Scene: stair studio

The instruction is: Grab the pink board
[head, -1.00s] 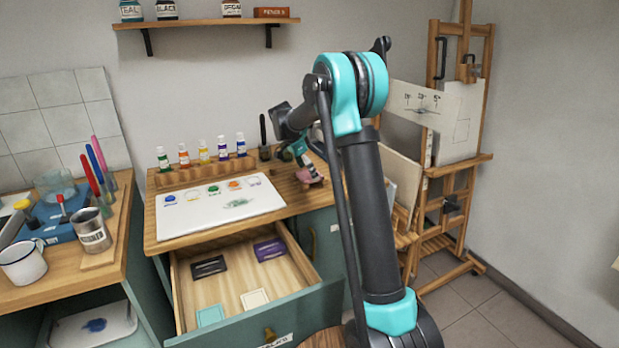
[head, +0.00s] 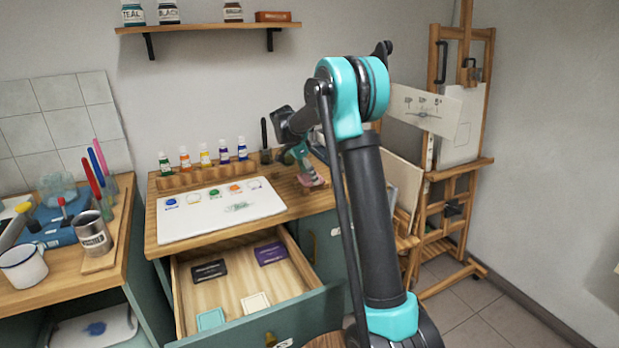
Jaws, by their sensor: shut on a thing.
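The pink board (head: 314,183) shows as a small pinkish piece at the right end of the wooden cabinet top, partly hidden by my gripper and arm. My gripper (head: 305,168) points down at it from above, with its fingers shut on the board. The board is at or just above the cabinet top; I cannot tell whether it touches the wood.
A white palette (head: 240,222) with paint spots lies left of my gripper. Several paint bottles (head: 204,155) stand behind it. Below, an open drawer (head: 232,287) holds several flat blocks. An easel (head: 455,190) stands at right.

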